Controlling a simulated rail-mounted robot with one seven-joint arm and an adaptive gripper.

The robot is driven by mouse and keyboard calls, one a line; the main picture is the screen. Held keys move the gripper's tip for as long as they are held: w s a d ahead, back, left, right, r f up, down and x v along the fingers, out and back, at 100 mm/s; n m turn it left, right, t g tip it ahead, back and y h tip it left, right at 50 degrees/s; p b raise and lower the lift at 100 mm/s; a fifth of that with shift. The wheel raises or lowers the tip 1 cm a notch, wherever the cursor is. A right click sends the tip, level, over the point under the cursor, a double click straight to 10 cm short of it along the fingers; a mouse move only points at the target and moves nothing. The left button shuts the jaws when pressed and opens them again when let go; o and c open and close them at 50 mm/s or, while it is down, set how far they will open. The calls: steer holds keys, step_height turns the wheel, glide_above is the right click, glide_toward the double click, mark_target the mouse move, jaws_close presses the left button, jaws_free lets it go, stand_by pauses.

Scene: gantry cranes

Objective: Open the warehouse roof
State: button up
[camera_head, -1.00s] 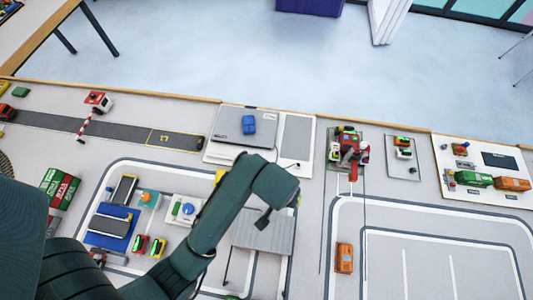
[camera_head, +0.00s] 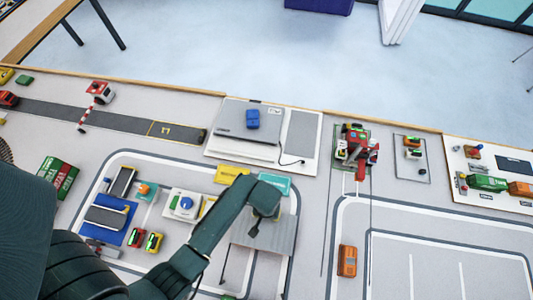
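A grey ribbed panel (camera_head: 276,238), which looks like the warehouse roof, lies flat-looking in the lower middle of the head view. My dark green arm crosses its left and upper part. The end of my arm, with my gripper (camera_head: 256,228), is over the panel's upper left. Only a small dark part of the gripper shows; its fingers are too small and hidden to read. I cannot tell whether it touches the panel.
A yellow block (camera_head: 231,174) and a teal block (camera_head: 274,183) lie just behind the panel. A grey plate with a blue block (camera_head: 252,119) is farther back. A red crane model (camera_head: 357,148) and an orange truck (camera_head: 347,261) stand to the right. The right front is mostly clear.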

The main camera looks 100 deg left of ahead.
steer(key=shift+f, duration=0.3)
jaws_close()
